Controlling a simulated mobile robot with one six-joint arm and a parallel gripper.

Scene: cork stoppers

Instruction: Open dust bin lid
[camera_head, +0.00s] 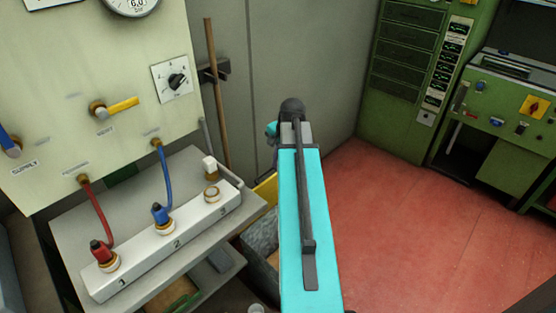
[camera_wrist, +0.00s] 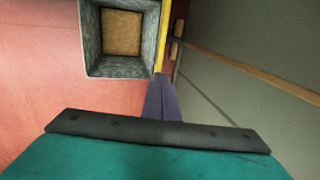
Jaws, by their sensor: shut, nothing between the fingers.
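The dust bin is a grey, speckled square box. In the wrist view I look down into the bin (camera_wrist: 93,45), and its top is open with a brown bottom showing. Its yellow lid (camera_wrist: 162,40) shows edge-on as a narrow strip along the bin's right side, raised off the opening. In the head view the bin (camera_head: 262,235) and yellow lid (camera_head: 265,190) are partly hidden behind my arm. My gripper (camera_wrist: 165,82) is shut and empty, its fingertips close to the bin's lower right corner; I cannot tell whether they touch the lid.
A grey wall with a wooden pole (camera_head: 217,95) stands behind the bin. A bench (camera_head: 95,200) carrying a white manifold (camera_head: 150,245) with red and blue hoses is left of my arm. Open red floor (camera_head: 400,230) lies to the right, before green cabinets (camera_head: 405,75).

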